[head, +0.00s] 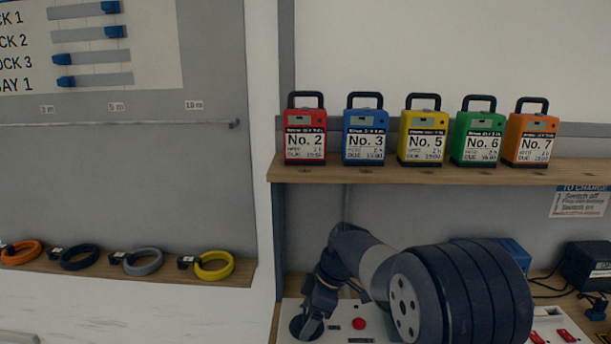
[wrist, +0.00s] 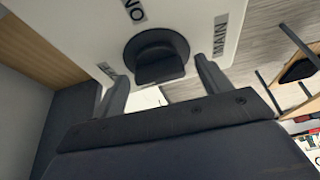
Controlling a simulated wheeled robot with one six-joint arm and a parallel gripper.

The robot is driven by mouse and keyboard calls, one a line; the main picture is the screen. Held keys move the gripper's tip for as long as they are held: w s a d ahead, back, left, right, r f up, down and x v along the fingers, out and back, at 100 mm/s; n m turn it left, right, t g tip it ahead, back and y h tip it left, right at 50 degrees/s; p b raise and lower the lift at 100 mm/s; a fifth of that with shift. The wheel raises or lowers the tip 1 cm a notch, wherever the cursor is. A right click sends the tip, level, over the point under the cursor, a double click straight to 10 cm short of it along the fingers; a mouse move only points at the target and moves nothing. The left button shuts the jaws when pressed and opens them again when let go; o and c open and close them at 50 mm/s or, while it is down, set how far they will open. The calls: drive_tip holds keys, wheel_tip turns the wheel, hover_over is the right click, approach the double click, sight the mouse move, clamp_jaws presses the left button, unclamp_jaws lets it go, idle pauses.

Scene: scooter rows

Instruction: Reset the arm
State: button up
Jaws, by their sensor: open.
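My arm reaches down over the white panel (head: 287,311) at the bottom of the head view. My gripper (head: 316,308) is at the panel's left part, just over a round black knob (head: 301,327). In the wrist view my gripper (wrist: 160,82) is open, with one finger on each side of the black knob (wrist: 157,52). The knob has a raised grip bar. The fingers look apart from the bar, but I cannot tell whether they touch the knob's rim. Labels beside it read "MAIN" and "ON".
A red button (head: 359,323) is on the panel, right of the knob. A wooden shelf (head: 430,174) above my arm bears several coloured battery packs with black handles. Coloured ring locks lie on a lower ledge (head: 150,281) at left. A dark charger box (head: 587,266) stands at right.

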drive_tip(key=shift+s+d+r+m+t, duration=0.15)
drive_tip(key=shift+r+m+t, duration=0.2)
drive_tip(key=shift+m, duration=0.55)
drive_tip(key=m+t+p, duration=0.1)
drive_tip(key=m, duration=0.1)
drive_tip(key=m+p, duration=0.1)
drive_tip(key=m, duration=0.1)
drive_tip(key=shift+m+t+h+p, duration=0.3)
drive_tip(key=shift+m+t+p, duration=0.05)
drive_tip(key=shift+m, duration=0.05)
drive_tip(key=m+p, duration=0.1)
drive_tip(key=m+t+h+p, duration=0.1)
drive_tip(key=m, duration=0.1)
drive_tip(key=m+p, duration=0.1)
drive_tip(key=shift+s+a+m+p, duration=0.15)
drive_tip(key=shift+a+m+p, duration=0.15)
drive_tip(key=shift+p, duration=0.1)
drive_tip(key=shift+f+m+t+h+p, duration=0.1)
drive_tip(key=shift+m+t+h+p, duration=0.3)
drive_tip(key=shift+m+h, duration=0.5)
drive_tip(key=shift+a+m+h, duration=0.1)
drive_tip(key=shift+m+h, duration=0.4)
drive_tip(key=shift+m, duration=1.8)
drive_tip(key=shift+s+r, duration=0.2)
drive_tip(key=shift+r, duration=0.25)
